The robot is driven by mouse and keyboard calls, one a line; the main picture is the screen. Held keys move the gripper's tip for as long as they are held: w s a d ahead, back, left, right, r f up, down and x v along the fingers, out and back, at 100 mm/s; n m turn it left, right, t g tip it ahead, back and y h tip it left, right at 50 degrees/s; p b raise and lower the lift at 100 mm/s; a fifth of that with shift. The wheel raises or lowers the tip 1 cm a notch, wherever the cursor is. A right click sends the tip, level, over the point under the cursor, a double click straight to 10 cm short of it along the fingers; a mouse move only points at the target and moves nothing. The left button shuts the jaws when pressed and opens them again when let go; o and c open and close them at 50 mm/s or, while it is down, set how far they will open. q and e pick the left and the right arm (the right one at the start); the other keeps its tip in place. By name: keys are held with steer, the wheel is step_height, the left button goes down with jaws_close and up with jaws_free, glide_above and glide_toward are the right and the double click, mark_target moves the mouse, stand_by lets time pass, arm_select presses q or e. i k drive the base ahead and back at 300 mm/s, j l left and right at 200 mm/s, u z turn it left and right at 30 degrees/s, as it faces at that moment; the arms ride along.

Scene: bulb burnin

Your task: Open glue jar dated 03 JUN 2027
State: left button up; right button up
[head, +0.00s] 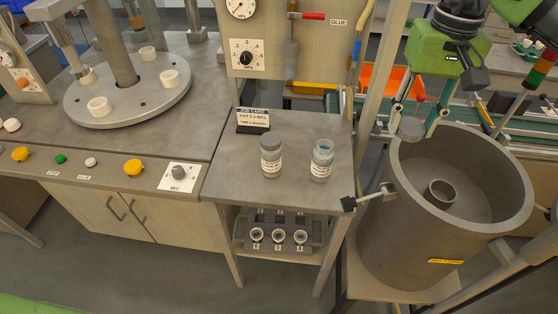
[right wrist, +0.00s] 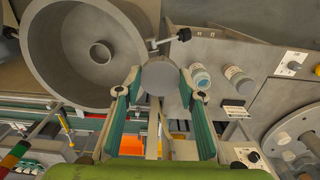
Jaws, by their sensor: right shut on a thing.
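Two glue jars stand on the small grey table. The left jar (head: 271,160) has a grey lid on. The right jar (head: 322,163) has no lid and shows blue at its mouth. Both carry white labels whose dates are too small to read. My right gripper (head: 413,124) is shut on a round grey lid (head: 410,129), held up right of the jars, near the drum's rim. In the right wrist view the lid (right wrist: 161,77) sits between the fingertips, with the open jar (right wrist: 202,78) and the lidded jar (right wrist: 238,80) beyond. My left gripper is not in view.
A large grey drum (head: 400,225) stands right of the table, with a black-tipped handle (head: 349,203) reaching toward it. A job card (head: 253,118) stands behind the jars. A rack with several small cups (head: 279,236) is below. The table front is clear.

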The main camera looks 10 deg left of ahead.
mark_target(323, 155)
steer(key=i+u, duration=0.15)
steer(key=u, duration=1)
steer(key=i+l, duration=0.1)
steer(key=l, duration=0.15)
steer(key=i+l, duration=0.15)
steer(key=l, duration=0.15)
steer(key=u, duration=0.05)
